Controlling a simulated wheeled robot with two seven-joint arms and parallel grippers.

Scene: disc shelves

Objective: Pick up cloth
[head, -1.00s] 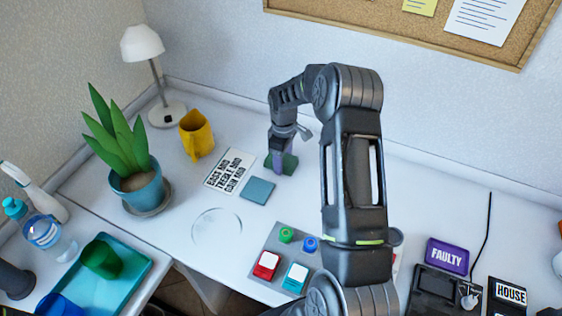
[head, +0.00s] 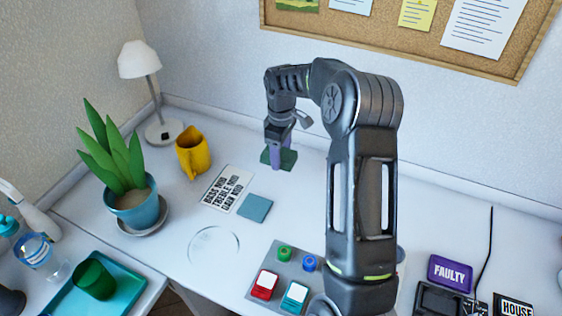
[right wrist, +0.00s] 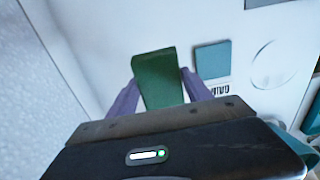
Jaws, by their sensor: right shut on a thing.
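A dark green, folded-looking cloth (head: 289,158) is at the back of the white desk area, beyond the teal square. My right gripper (head: 277,164) points down at it with purple fingers. In the right wrist view the green cloth (right wrist: 157,78) sits between the two fingers, which are shut on it. It looks raised off the desk, though how high is hard to tell. My left gripper is not in view.
A teal square (head: 255,207) and a printed card (head: 227,188) lie in front of the cloth. A yellow mug (head: 193,153), a potted plant (head: 138,209) and a lamp (head: 162,131) stand to the left. A button panel (head: 262,270) is nearer me. The wall is behind.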

